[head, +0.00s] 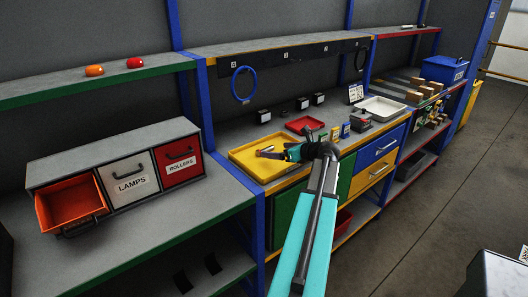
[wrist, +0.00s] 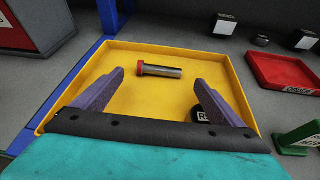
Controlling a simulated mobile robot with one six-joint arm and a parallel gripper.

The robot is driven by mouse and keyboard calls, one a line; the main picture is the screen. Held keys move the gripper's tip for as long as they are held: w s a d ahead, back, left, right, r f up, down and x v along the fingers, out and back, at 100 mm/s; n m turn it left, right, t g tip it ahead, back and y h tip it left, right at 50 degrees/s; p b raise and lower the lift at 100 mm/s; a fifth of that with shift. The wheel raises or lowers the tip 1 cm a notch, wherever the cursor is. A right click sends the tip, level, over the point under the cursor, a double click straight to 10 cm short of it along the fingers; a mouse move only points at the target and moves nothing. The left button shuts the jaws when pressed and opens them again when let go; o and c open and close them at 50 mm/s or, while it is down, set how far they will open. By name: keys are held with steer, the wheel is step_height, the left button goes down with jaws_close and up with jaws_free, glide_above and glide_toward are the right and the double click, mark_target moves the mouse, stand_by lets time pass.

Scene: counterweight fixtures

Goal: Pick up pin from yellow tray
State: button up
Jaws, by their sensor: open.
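The yellow tray (head: 238,157) sits on the workbench; it fills the middle of the wrist view (wrist: 150,50). The pin (wrist: 162,71) lies on its side in the tray, a grey metal cylinder with a red end at the left. In the head view the pin (head: 266,149) is small, left of the gripper. My gripper (wrist: 157,83) is open over the tray, its two purple fingers apart, with the pin ahead of and between their tips, seemingly not touched. In the head view my gripper (head: 283,153) reaches over the tray from the right.
A red tray (head: 305,125) stands behind and right of the yellow one. A dark labelled block (wrist: 207,115) is by the right finger. A green stand (wrist: 298,139) is right of the tray. A blue post (wrist: 108,15) rises at the tray's back left. A white tray (head: 381,107) stands further right.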

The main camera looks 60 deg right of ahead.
mark_target(266, 149)
steer(key=shift+p+x, duration=0.95)
steer(key=shift+x, duration=1.65)
steer(key=shift+r, duration=0.1)
steer(key=c, duration=1.2)
